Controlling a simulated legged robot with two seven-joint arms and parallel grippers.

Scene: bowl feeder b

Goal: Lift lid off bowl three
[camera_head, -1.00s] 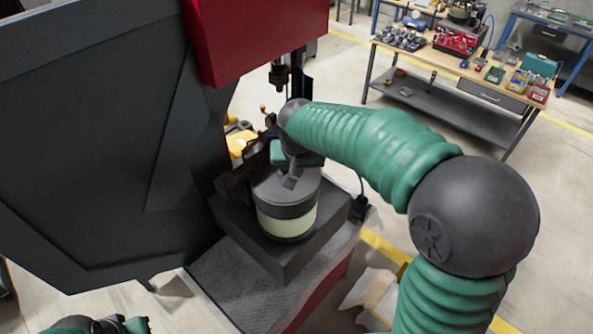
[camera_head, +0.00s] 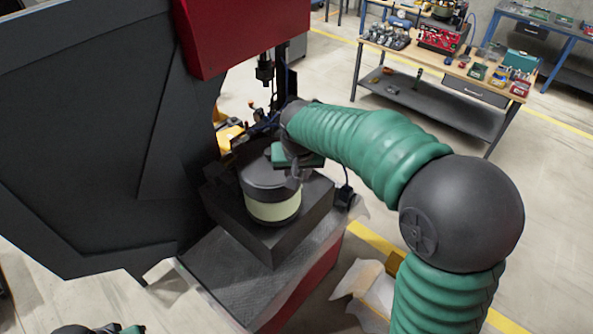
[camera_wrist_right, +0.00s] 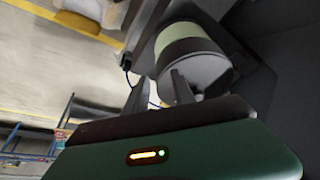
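The bowl (camera_head: 273,208) is a pale cream-green cylinder standing upright on a black block. Its dark grey lid (camera_head: 262,178) sits on top of it. In the right wrist view the bowl (camera_wrist_right: 184,38) and lid (camera_wrist_right: 205,72) show tilted at upper middle. My right gripper (camera_head: 297,176) is at the right rim of the lid, its fingers partly hidden by the wrist. In the wrist view my right gripper (camera_wrist_right: 160,92) has its fingers apart with nothing between them; one finger overlaps the lid, contact unclear. Part of my left gripper (camera_head: 100,329) shows at the bottom left edge.
The black block (camera_head: 272,250) rests on a grey-topped red base (camera_head: 225,275). A large dark panel (camera_head: 80,150) and red housing (camera_head: 225,35) stand left and above. A workbench (camera_head: 440,70) with tools is at the back right. A crumpled sheet (camera_head: 365,285) lies on the floor.

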